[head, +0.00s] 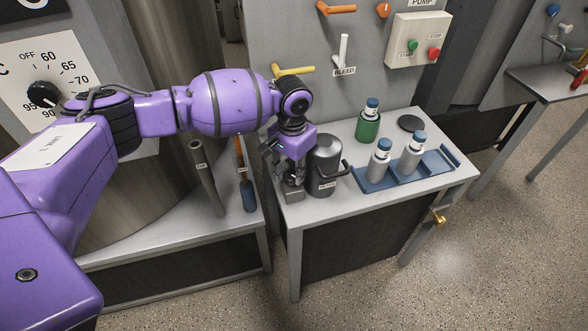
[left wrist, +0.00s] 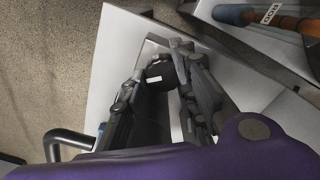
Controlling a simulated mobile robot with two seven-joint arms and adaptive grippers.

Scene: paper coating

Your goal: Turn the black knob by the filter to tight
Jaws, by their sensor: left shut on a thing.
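The black knob (left wrist: 158,72) shows in the left wrist view as a round dark piece with a short white mark, between the fingertips of my left gripper (left wrist: 163,80). My left gripper is shut on it. In the head view my left gripper (head: 291,180) points down at a small grey metal block (head: 293,196) on the table, just left of a dark grey lidded canister (head: 325,158) with a black handle. The knob is hidden behind the gripper there. I cannot read any tight marking. My right gripper is not in view.
The steel table (head: 410,200) holds a blue tray (head: 440,165) with two grey bottles and a green bottle (head: 368,122) behind. Levers and a pump button box (head: 418,42) are on the panel behind. Labelled rods stand to the left of the gripper.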

